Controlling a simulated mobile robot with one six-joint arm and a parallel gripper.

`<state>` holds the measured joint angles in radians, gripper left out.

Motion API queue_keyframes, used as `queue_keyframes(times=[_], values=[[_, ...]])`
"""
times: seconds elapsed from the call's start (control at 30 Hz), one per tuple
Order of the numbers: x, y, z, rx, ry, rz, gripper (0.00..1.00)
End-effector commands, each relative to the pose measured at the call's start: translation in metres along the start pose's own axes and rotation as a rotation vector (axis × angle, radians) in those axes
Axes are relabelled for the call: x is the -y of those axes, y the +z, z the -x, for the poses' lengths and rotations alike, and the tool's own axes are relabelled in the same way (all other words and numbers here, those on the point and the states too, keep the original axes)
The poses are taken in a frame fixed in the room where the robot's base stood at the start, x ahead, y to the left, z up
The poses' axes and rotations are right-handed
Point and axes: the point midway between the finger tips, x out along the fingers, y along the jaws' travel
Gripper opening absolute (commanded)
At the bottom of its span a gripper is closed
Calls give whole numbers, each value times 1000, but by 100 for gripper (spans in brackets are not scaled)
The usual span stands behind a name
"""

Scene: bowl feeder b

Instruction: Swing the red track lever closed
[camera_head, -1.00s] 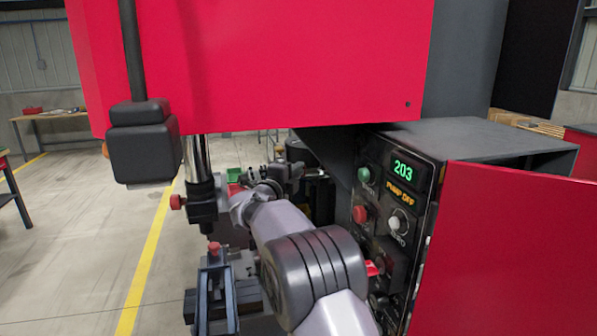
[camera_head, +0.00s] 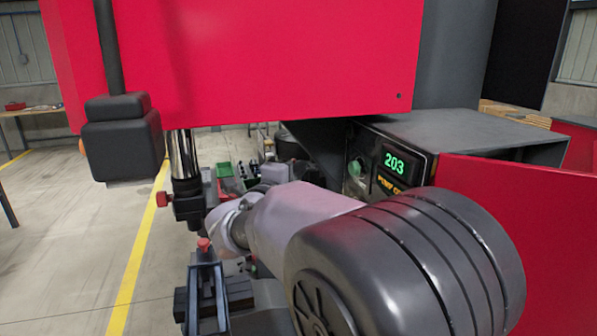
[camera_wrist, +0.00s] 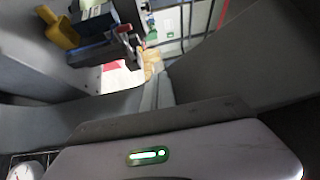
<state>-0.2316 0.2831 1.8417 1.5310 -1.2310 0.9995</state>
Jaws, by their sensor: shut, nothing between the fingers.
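Two red knobs show in the head view. One red knob (camera_head: 204,244) sits on top of a dark slotted bracket (camera_head: 206,300) at the lower left. Another red knob (camera_head: 162,199) sticks out left from a clamp on the chrome post (camera_head: 182,160). I cannot tell whether either belongs to the red track lever, and no lever arm shows clearly. My gripper (camera_head: 268,174) is small and partly hidden beyond my forearm, among dark machine parts. It is shut and holds nothing. Its contact with anything cannot be made out.
A large red cover (camera_head: 250,60) hangs above the arm, with a black box (camera_head: 122,140) at its left. A control panel (camera_head: 394,165) reading 203 stands right, partly hidden by my arm. A red panel (camera_head: 480,200) is beside it. Open floor with a yellow line lies left.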

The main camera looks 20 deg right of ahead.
Motion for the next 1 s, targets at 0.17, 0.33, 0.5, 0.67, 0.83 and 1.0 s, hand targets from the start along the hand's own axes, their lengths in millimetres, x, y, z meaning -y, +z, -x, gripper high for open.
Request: queue_keyframes(times=[0.17, 0.33, 0.5, 0.67, 0.83, 1.0], values=[[0, -2, 3, 0, 0, -1, 0], [0, -2, 2, 0, 1, 0, 0], [1, -1, 3, 14, 4, 2, 0], [8, 10, 32, 279, 49, 103, 0], [-29, 6, 131, 734, 131, 449, 0], [-107, -46, 236, 1058, 246, 829, 0]])
